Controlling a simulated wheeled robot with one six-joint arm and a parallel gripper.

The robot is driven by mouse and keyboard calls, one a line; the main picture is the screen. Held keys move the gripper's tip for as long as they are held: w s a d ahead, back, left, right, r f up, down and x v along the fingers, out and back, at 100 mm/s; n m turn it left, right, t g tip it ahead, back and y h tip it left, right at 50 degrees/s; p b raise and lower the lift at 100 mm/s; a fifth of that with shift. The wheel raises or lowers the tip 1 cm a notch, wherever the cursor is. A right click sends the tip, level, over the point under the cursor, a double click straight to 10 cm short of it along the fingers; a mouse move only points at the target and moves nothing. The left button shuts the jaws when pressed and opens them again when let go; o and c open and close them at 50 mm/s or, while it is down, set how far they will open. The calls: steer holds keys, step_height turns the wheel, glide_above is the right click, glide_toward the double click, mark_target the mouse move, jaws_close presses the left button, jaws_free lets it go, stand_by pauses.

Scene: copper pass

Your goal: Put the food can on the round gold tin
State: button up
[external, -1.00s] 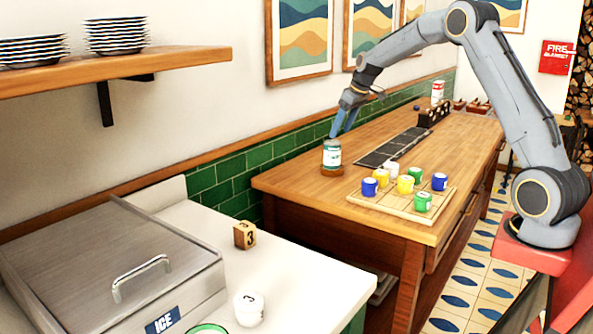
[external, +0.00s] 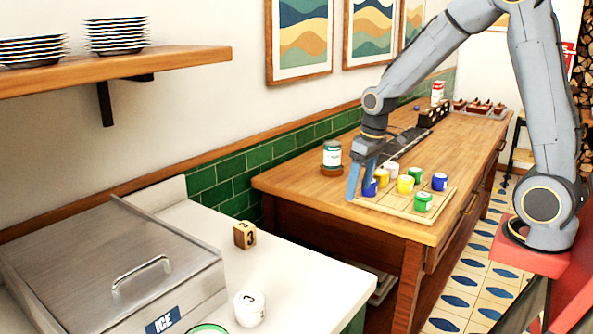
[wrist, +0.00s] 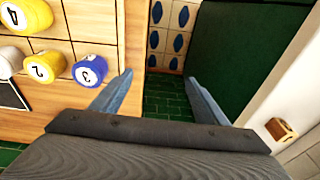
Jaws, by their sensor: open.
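The food can (external: 332,153), with a teal and white label, stands upright at the near left corner of the wooden counter. Under it is a low, round, brownish-gold base (external: 332,171), which looks like the round gold tin; the can appears to rest on it. My gripper (external: 361,186) is open and empty, right of the can and apart from it, by the left edge of the game board. In the wrist view my gripper (wrist: 158,88) has its fingers spread with nothing between them. The can and tin are not seen in the wrist view.
Several numbered blue, yellow, white and green pieces stand on the wooden board (external: 395,208) close to my gripper. A blue piece (wrist: 90,70) is near a finger. A red and white can (external: 438,91) stands farther back. A white counter with a steel ice bin (external: 110,260) is in front.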

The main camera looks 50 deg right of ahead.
steer(key=s+a+f, duration=0.2)
steer(key=s+a, duration=0.1)
steer(key=s, duration=0.4)
steer(key=s+a+f+g, duration=0.1)
steer(key=s+a+f, duration=0.1)
steer(key=s, duration=0.6)
steer(key=shift+a+f, duration=0.35)
steer(key=shift+a, duration=0.45)
